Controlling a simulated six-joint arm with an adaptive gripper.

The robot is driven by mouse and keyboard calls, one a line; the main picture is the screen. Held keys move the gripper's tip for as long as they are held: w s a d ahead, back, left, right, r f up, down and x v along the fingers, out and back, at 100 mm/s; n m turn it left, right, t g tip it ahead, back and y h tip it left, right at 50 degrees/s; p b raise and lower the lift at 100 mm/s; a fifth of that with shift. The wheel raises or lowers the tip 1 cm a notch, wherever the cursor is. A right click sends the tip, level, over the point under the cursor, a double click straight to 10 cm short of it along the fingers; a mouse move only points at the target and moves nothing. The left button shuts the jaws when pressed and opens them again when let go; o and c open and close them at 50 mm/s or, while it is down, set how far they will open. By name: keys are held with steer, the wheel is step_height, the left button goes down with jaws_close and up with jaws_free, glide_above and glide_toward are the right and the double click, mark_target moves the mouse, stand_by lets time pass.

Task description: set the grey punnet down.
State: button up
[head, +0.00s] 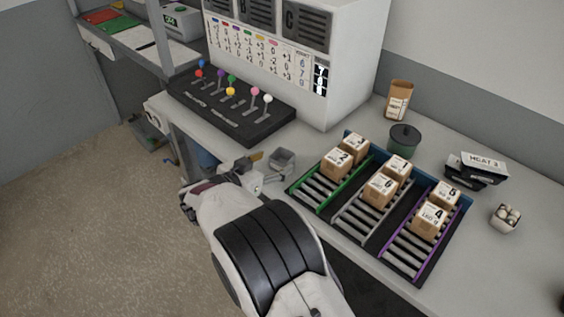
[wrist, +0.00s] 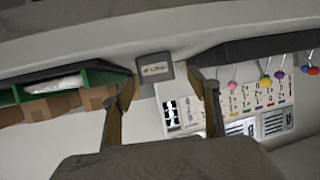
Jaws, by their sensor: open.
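The grey punnet (head: 281,159) stands upright on the bench near its front edge, just left of the green-railed lane. In the wrist view the punnet (wrist: 155,68) shows as a small dark grey square with a pale, labelled middle, beyond the fingertips. My gripper (head: 257,167) is just left of the punnet in the head view, partly hidden by my arm. In the wrist view my gripper (wrist: 161,82) is open, with the punnet framed between its spread fingers. No finger clearly touches the punnet.
A roller rack (head: 345,215) with several numbered cartons lies right of the punnet. A black lever panel (head: 232,108) stands to the left, before a white cabinet (head: 340,75). A green-grey pot (head: 404,139) is behind the rack. Bare bench lies behind the punnet.

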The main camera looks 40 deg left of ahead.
mark_target(276, 163)
steer(key=shift+d+x, duration=0.15)
steer(key=shift+x, duration=0.75)
steer(key=shift+d+x, duration=0.15)
steer(key=shift+x, duration=1.6)
steer(key=shift+s+f, duration=0.1)
steer(key=shift+c, duration=0.4)
steer(key=c, duration=1)
steer(key=shift+c, duration=0.2)
step_height(276, 163, up, 10)
